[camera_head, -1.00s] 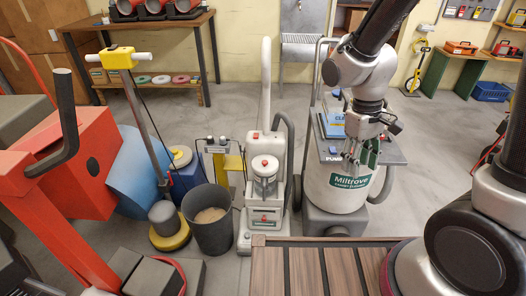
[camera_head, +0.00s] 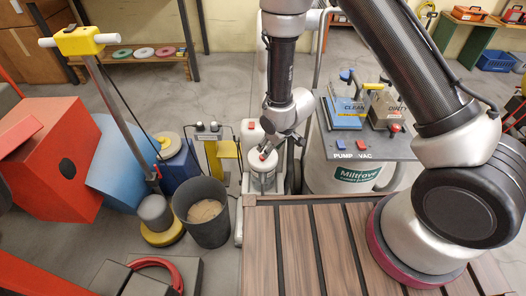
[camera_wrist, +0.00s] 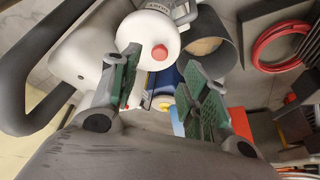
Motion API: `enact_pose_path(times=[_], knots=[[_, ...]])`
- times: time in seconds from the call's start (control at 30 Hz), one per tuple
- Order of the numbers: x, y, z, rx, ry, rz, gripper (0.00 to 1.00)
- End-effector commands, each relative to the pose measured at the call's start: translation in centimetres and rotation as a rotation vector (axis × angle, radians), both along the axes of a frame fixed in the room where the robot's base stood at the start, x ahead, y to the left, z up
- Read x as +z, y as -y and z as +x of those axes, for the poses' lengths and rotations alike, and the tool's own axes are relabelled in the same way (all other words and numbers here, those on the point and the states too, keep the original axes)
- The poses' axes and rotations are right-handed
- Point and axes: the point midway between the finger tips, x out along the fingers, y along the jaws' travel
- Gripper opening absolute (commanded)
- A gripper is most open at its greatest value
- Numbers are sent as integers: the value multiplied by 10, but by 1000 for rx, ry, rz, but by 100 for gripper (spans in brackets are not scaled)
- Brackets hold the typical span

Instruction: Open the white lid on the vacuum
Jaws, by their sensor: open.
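The vacuum (camera_head: 250,131) is the white and grey upright machine left of centre in the head view, partly hidden by my arm. A round white lid (camera_head: 262,160) with a red button tops its canister. In the wrist view the white lid (camera_wrist: 148,28) and red button (camera_wrist: 159,52) are large, just beyond my fingers. The lid looks seated. My gripper (camera_wrist: 162,68) is open, with green-padded fingers apart and nothing between them. It points towards the lid's area; I cannot tell whether a finger touches it. In the head view my wrist hides the fingers.
A dark bin (camera_head: 208,228) with brown contents stands left of the vacuum. A Miltrove machine (camera_head: 345,176) with blue and dark lids stands to the right. A slatted wooden bench (camera_head: 290,260) lies in front. A yellow-based floor machine (camera_head: 160,235) stands further left.

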Motion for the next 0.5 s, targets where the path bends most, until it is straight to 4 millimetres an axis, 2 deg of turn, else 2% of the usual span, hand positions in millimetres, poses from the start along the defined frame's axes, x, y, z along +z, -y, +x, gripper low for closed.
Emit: enact_pose_path(times=[0.07,0.4,0.5], knots=[[-4,-3,3,0,7,6,45],[-55,-16,18,0,6,5,45],[-64,-19,21,0,6,5,45]])
